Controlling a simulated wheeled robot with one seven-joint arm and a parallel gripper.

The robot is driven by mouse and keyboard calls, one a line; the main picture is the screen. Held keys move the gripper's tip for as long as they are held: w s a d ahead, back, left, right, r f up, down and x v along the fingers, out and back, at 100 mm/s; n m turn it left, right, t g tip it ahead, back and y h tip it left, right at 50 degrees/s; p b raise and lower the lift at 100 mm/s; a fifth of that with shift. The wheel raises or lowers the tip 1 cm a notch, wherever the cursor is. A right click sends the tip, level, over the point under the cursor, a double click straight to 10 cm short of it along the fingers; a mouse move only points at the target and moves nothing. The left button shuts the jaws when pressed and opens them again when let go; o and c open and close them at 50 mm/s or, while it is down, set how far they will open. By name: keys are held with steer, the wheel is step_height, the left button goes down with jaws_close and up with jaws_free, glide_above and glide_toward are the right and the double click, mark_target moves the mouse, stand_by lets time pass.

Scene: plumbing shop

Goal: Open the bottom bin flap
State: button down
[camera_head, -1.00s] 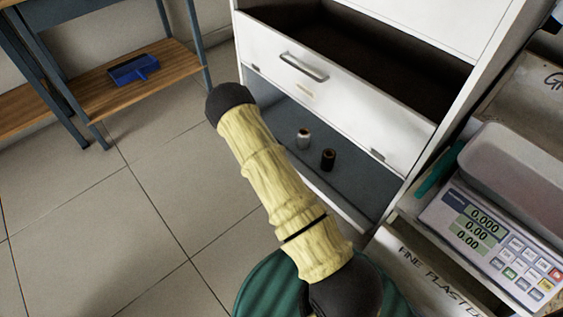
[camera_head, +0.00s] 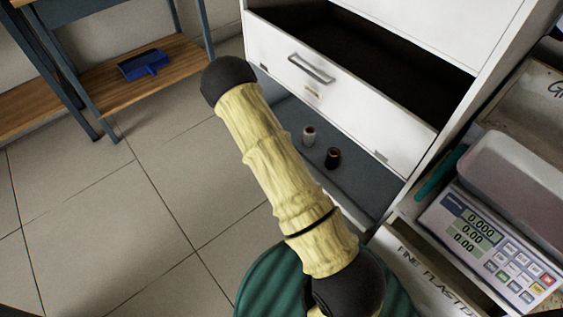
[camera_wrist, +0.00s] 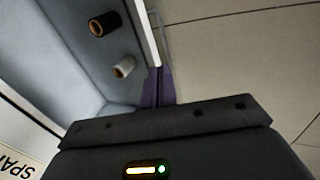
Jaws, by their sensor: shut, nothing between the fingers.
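The white bin flap (camera_head: 350,95) with its bar handle (camera_head: 311,68) is on the white cabinet at centre right. Below it, the bottom compartment (camera_head: 358,190) shows open, with a pale spool (camera_head: 308,135) and a dark spool (camera_head: 332,157) inside. In the wrist view, the flap (camera_wrist: 142,28) is seen nearly edge-on, with its handle (camera_wrist: 158,22) on the right side. My gripper (camera_wrist: 157,88) is shut and empty, its purple fingers close to the flap's near end; I cannot tell whether they touch. My arm hides the gripper in the head view.
A grey tray (camera_head: 515,165), a scale (camera_head: 490,235) and a box lettered "FINE PLASTER" (camera_head: 425,275) stand close on the right. A bench (camera_head: 95,85) with a blue dustpan (camera_head: 143,64) is at left. The tiled floor (camera_head: 110,210) between is clear.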

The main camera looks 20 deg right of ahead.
steer(key=s+a+r+m+y+p, duration=0.15)
steer(key=s+r, duration=0.25)
steer(key=r, duration=0.6)
steer(key=s+a+r+m+y+p, duration=0.1)
steer(key=s+r+p, duration=0.25)
steer(key=r, duration=0.75)
steer(key=s+a+r+m+t+y+p, duration=0.1)
steer(key=s+a+r+p, duration=0.1)
steer(key=s+r, duration=1.3)
steer(key=shift+s+p, duration=0.6)
steer(key=shift+p, duration=0.25)
steer(key=shift+w+a+y, duration=0.1)
steer(key=shift+w+y, duration=0.05)
steer(key=shift+y, duration=0.1)
